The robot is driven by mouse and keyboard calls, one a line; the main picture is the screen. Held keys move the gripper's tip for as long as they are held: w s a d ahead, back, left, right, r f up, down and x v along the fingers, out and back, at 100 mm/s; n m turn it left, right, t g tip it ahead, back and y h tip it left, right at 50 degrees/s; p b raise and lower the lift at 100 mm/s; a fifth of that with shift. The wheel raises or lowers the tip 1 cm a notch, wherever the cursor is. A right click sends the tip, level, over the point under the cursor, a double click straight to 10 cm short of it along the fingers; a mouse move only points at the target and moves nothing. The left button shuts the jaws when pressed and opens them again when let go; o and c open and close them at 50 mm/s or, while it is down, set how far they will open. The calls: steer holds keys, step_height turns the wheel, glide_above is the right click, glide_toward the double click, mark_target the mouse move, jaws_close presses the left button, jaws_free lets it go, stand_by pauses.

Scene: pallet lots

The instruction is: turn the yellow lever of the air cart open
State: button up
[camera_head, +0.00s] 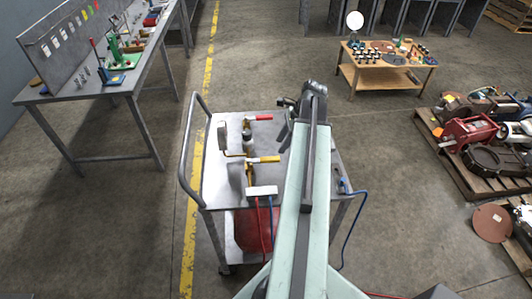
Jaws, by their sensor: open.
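The air cart (212,188) is a grey metal trolley with a tube handle on its left side. On its top stands a brass pipe fitting with valves. The yellow lever (265,159) points right from the nearer valve, towards my arm. A red lever (260,118) points right from the farther valve. My gripper (284,132) is over the cart top, just right of the levers and partly hidden by my arm. It is open and seems empty. I see no contact with the yellow lever, but the exact gap is hard to judge.
A white block (262,191) with red and blue hoses sits at the cart's near edge. A red tank (250,230) is on the lower shelf. A workbench (120,85) stands left, a wooden table (378,75) back right, and a loaded pallet (455,160) right.

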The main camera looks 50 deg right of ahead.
mark_target(271, 158)
steer(key=b+x, duration=0.7)
steer(key=x, duration=0.1)
steer(key=shift+w, duration=0.1)
steer(key=shift+a+r, duration=0.1)
jaws_close()
stand_by(1.0)
